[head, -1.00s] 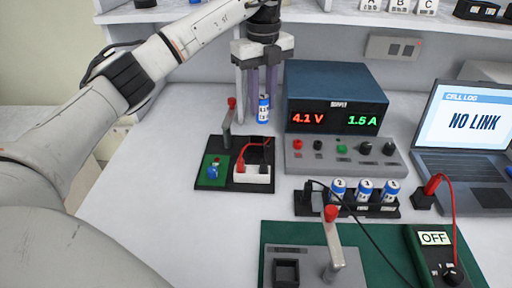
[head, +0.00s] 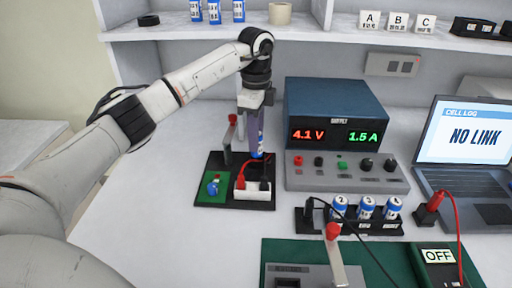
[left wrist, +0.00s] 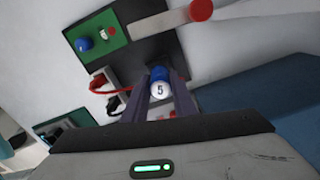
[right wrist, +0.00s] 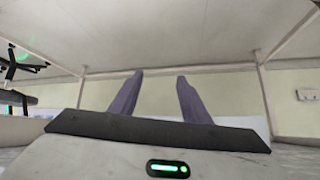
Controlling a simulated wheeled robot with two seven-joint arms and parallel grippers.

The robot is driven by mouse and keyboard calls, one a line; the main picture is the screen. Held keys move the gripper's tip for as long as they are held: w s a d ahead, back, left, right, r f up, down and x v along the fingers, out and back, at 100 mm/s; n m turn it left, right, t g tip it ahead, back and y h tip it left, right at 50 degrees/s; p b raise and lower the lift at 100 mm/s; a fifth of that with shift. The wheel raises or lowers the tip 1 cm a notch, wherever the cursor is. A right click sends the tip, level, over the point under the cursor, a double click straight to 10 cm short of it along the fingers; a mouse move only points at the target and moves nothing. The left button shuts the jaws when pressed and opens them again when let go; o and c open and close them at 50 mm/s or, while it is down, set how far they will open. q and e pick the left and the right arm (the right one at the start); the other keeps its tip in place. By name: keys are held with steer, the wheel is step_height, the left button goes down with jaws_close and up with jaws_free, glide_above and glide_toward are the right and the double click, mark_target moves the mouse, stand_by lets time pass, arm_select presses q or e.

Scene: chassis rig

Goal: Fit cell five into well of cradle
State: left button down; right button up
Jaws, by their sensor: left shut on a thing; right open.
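Cell five (left wrist: 159,90), blue and white with a 5 on its end, is upright between the fingers of my left gripper (left wrist: 161,84). In the head view the cell (head: 260,147) shows low over the back right of a black cradle board (head: 207,198). That board carries a green pad, a white block with red and black leads, and a red-knobbed lever. The cell's lower end and the well are hidden, so I cannot tell whether it is seated. My right gripper (right wrist: 158,80) is open and empty, seen only in the right wrist view.
A supply box (head: 337,115) stands close to the right of my left gripper. Three cells stand in a rack (head: 385,227) in front of it. A grey fixture (head: 312,278) on a green mat, a meter (head: 440,270) and a laptop (head: 468,140) are farther right.

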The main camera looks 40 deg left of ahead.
arm_select(q)
steer(key=shift+f, duration=1.65)
steer(key=shift+f, duration=0.15)
steer(key=c, duration=1.5)
jaws_free()
steer(key=shift+o, duration=0.2)
step_height(320, 180, up, 12)
steer(key=shift+r+p, duration=0.2)
steer(key=shift+p, duration=0.15)
